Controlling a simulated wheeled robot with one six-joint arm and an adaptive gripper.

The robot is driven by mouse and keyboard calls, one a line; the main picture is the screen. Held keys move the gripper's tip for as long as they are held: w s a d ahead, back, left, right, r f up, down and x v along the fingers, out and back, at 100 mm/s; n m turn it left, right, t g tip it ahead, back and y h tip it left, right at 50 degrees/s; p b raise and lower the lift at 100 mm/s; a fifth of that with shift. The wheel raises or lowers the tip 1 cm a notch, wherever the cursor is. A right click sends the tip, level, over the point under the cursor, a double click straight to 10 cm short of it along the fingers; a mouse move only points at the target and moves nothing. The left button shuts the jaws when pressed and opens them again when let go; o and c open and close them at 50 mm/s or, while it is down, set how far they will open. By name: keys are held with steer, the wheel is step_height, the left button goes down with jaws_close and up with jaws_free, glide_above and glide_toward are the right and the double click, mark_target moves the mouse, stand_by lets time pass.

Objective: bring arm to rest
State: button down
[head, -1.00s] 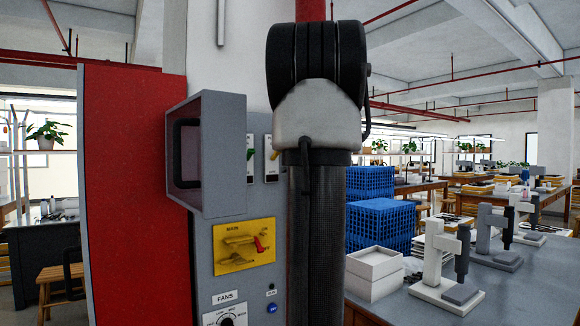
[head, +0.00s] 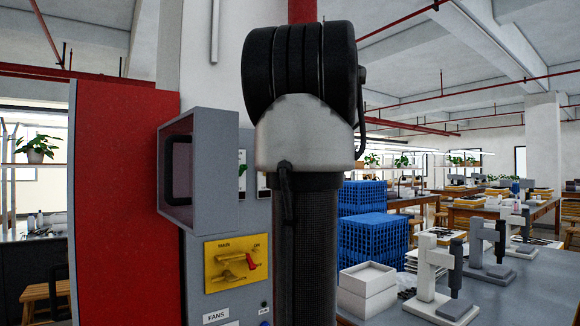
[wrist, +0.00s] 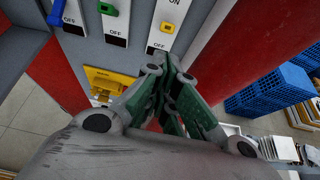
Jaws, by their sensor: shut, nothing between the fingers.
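My arm (head: 306,100) stands upright in the head view, in front of the grey control panel (head: 228,300), and hides part of it. My gripper is outside the head view. In the wrist view my gripper (wrist: 172,62) has its green fingers together and empty, pointing at the panel just below a row of switches. It looks apart from the panel, though the gap is hard to judge. The switches there have a blue toggle (wrist: 56,14), a green toggle (wrist: 107,9) and a yellow toggle (wrist: 167,27). A yellow main switch plate (head: 226,277) with a red lever is lower on the panel.
An open grey hinged cover (head: 212,170) juts from the panel, beside a red cabinet side (head: 120,190). At right is a workbench (head: 520,290) with white boxes (head: 367,287) and grey-white bench devices (head: 434,275). Blue crates (head: 375,240) stand behind it.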

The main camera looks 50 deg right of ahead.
stand_by(0.4)
steer(key=s+a+f+n+g, duration=0.2)
steer(key=s+f+n, duration=0.1)
steer(key=f+n, duration=0.4)
steer(key=s+a+f+n+g, duration=0.2)
steer(key=s+f+n, duration=0.1)
steer(key=f+n, duration=0.4)
steer(key=s+a+f+n+g+y, duration=0.1)
steer(key=s+a+f+n, duration=0.2)
steer(key=a+n, duration=0.5)
steer(key=s+a+f+n+g+y, duration=0.1)
steer(key=s+a+f+n, duration=0.2)
steer(key=a+f+n, duration=0.3)
steer(key=s+a+f+n+g, duration=0.2)
steer(key=a+f+n, duration=0.3)
steer(key=a+n, duration=0.5)
steer(key=shift+s+a+n+y, duration=0.35)
steer(key=shift+s+a, duration=0.3)
steer(key=shift+a, duration=0.5)
